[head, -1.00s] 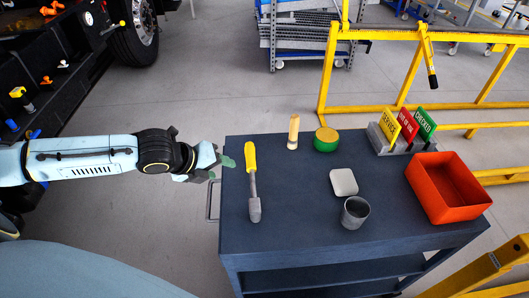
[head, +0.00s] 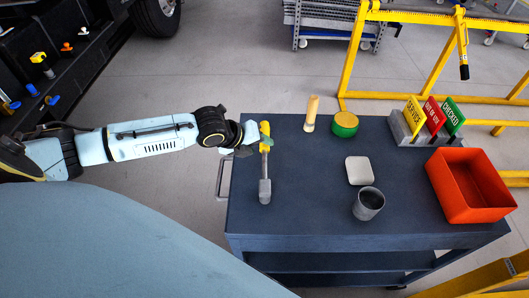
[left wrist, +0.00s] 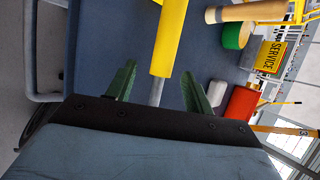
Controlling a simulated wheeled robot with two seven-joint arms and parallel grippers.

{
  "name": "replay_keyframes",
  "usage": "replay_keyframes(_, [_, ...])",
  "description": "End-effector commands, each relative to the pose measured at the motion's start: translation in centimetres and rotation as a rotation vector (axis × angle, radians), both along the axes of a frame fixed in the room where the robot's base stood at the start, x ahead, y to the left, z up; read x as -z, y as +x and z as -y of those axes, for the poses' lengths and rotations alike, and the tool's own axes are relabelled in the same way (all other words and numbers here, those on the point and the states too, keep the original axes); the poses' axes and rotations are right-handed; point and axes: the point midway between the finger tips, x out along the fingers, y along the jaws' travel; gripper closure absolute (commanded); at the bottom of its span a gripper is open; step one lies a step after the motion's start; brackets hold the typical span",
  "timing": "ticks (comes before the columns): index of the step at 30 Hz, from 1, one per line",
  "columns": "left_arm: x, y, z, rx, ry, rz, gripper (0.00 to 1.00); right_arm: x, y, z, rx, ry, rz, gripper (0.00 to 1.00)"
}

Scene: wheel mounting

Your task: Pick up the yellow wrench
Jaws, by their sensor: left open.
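The yellow wrench (head: 264,190) lies near the left edge of the dark blue cart top (head: 310,215). Its yellow handle points away and its grey end is nearer. My left gripper (head: 257,146) is over the handle and hides part of it. In the left wrist view the yellow handle and grey shaft of the wrench (left wrist: 168,42) run between the two spread green fingers of my left gripper (left wrist: 159,72), with a gap on each side. The gripper is open and holds nothing. My right gripper is not in view.
A wooden-handled object (head: 311,113), a green and yellow round piece (head: 345,125), a pale square block (head: 359,170), a grey cup (head: 369,204), a red bin (head: 465,205) and a sign holder (head: 405,128) stand on the cart. The cart's handle (head: 222,180) is at left.

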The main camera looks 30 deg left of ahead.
Motion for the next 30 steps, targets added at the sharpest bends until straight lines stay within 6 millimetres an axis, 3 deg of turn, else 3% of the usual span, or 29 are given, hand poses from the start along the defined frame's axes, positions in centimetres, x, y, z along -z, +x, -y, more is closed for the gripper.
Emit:
replay_keyframes(7, [2.5, 2.1, 0.9, -0.002, -0.002, 0.000, 0.48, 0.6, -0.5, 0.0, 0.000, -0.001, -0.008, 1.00])
replay_keyframes(16, [2.8, 2.4, 1.0, 0.000, -0.001, 0.001, 0.48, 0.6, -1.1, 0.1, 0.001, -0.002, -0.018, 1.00])
replay_keyframes(28, [2.8, 2.4, 0.9, 0.000, 0.000, 0.000, 0.99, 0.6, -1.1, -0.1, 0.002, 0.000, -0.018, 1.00])
replay_keyframes(30, [2.8, 2.4, 0.9, 0.000, 0.000, 0.000, 1.00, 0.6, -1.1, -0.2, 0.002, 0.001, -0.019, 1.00])
